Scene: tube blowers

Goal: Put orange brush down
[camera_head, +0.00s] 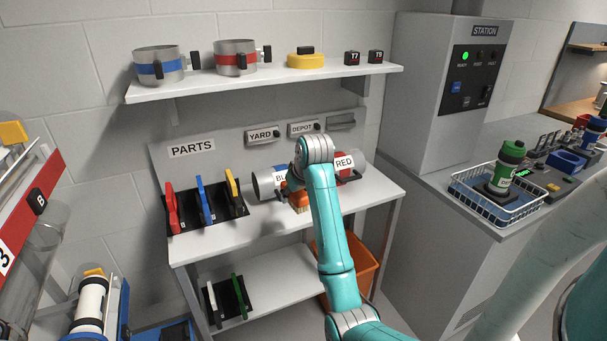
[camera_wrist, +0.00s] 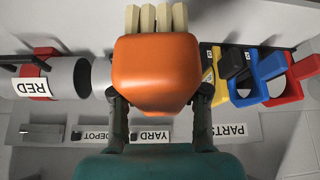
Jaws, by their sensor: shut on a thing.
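The orange brush (camera_wrist: 156,72) fills the middle of the wrist view, with its pale bristles at the top of that picture. My gripper (camera_wrist: 158,100) is shut on the brush's orange body, one finger on each side. In the head view the orange brush (camera_head: 298,198) shows just left of my teal arm, in front of the parts shelf's back panel and close above the white shelf top (camera_head: 262,220). My arm partly hides it there. I cannot tell whether the bristles touch the shelf.
A cylinder labelled BLUE (camera_head: 264,183) and one labelled RED (camera_head: 356,165) lie close behind the brush. A black rack with red, blue and yellow tools (camera_head: 205,200) stands to the left. The shelf front between rack and arm is clear. An orange bin (camera_head: 362,275) stands below.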

